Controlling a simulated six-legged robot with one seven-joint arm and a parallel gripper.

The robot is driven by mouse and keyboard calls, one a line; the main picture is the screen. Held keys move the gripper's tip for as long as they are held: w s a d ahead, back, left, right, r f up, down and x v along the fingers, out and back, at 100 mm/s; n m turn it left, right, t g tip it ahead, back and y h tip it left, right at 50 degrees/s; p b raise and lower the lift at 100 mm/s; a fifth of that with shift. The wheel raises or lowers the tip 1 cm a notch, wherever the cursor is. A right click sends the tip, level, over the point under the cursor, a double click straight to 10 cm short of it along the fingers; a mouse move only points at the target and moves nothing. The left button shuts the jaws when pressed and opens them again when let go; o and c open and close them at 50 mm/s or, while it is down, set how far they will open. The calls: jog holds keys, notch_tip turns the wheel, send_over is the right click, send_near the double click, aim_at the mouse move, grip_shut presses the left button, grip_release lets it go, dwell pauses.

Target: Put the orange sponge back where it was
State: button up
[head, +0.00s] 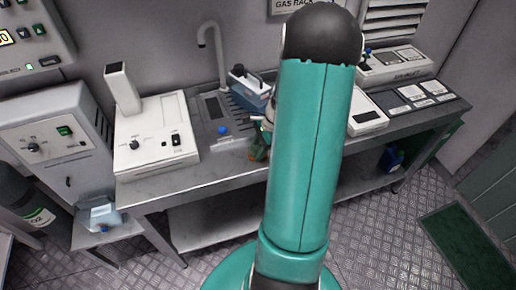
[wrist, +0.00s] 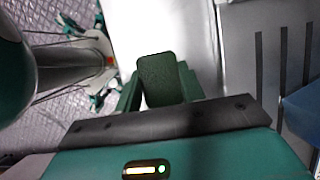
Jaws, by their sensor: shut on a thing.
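My gripper (wrist: 157,88) is shut on a block with a dark green, rough-looking face, seemingly the sponge (wrist: 155,78). No orange shows on it in the wrist view. The fingers press it from both sides, and its far end sticks out past them. In the head view my arm covers much of the bench, and only a small part of my gripper (head: 258,150) shows at its left edge, near the bench front by the sink. The bright bench top shows beyond the sponge in the wrist view; I cannot tell whether they touch.
A blue jug (head: 393,158) is below. Bare bench lies in front of the sink.

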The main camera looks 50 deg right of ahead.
jog(key=o, duration=0.9)
jog(key=shift+f, duration=0.15)
jog(key=v, duration=1.2)
jog(key=w+a+r+n+h, duration=0.1)
jog(key=w+a+r+n, duration=0.1)
jog(key=a+r+n, duration=0.45)
jog(key=w+a+r+n+h, duration=0.2)
jog(key=a+r+n, duration=0.2)
jog(key=a, duration=0.6)
jog(key=s+a+r+n+t, duration=0.1)
jog(key=s+a+r+n, duration=0.1)
jog(key=a+n, duration=0.2)
jog(key=s+a+r+n+t, duration=0.1)
jog(key=s+a+r+n, duration=0.1)
jog(key=a+n, duration=0.3)
jog(key=s+a+r+n+t+h, duration=0.1)
jog(key=s+a+r+n, duration=0.1)
jog(key=a, duration=0.6)
jog(key=shift+s+a+n, duration=0.2)
jog(key=shift+s+n, duration=0.7)
jog(key=shift+n, duration=0.25)
